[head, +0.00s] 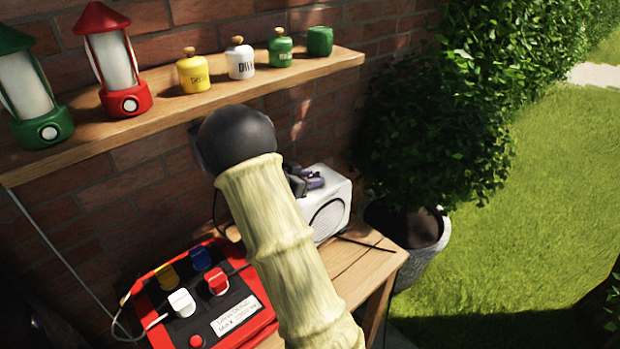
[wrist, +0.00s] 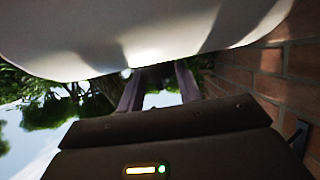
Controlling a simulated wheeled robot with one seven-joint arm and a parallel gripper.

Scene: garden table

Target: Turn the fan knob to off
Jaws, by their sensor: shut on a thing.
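The white fan (head: 333,208), a boxy body with a round grille on its front, stands on the wooden table behind my arm. My gripper (head: 310,180) is at the top of the fan, with its dark purple fingers down against it. In the wrist view the fan's pale casing (wrist: 150,35) fills the top, and my gripper's two fingers (wrist: 158,84) reach up to it. My gripper is shut on the fan knob, which is mostly hidden by the fingers and casing. The way the knob points cannot be seen.
A red and black control box (head: 245,309) with coloured knobs sits on the table (head: 367,273) at the front left. A shelf (head: 160,122) above holds a red lantern (head: 112,65), a green lantern (head: 35,95) and several canisters. A potted bush (head: 425,150) stands to the right.

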